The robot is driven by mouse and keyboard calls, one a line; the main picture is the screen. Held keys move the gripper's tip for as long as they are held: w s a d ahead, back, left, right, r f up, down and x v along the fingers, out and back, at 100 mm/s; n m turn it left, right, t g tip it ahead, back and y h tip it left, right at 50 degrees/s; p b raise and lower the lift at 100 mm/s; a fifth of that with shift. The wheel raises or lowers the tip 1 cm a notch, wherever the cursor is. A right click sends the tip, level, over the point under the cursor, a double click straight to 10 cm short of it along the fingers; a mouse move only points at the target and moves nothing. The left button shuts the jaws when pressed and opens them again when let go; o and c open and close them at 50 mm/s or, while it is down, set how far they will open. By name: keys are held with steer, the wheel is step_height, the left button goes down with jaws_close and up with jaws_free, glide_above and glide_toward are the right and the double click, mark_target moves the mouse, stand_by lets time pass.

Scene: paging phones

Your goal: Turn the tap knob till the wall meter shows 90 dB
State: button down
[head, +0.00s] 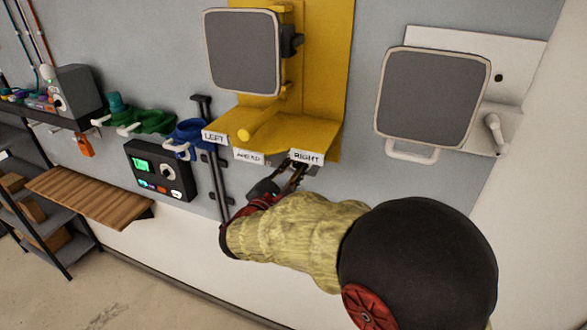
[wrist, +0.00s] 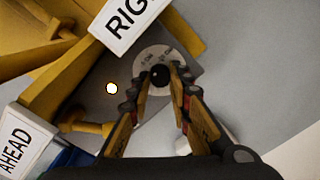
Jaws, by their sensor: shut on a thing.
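The tap knob (wrist: 160,75) is a small black knob on a round pale dial plate (wrist: 166,57), under the yellow shelf beside the RIGHT label. The dial's small markings are not legible. My gripper (wrist: 160,88) has its fingers closed on either side of the knob. In the head view my gripper (head: 294,175) is just below the RIGHT label (head: 307,158), and the knob is hidden there. The likely wall meter is a black box (head: 176,187) with a lit green display (head: 140,164), left of my gripper; its reading is too small to read.
The yellow panel's shelf (head: 300,138) overhangs my gripper. A small lit white spot (wrist: 112,88) and a yellow peg (wrist: 85,127) are near the knob. A white wall unit (head: 510,85) hangs at right. A wooden bench (head: 90,192) and shelves (head: 50,235) stand at left.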

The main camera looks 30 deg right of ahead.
steer(key=n, duration=0.5)
steer(key=n+p, duration=0.1)
steer(key=n, duration=0.2)
steer(key=shift+s+d, duration=0.1)
steer(key=shift+n+p, duration=1.15)
steer(key=shift+n, duration=0.65)
steer(key=c, duration=1.6)
jaws_free()
steer(key=shift+c, duration=0.2)
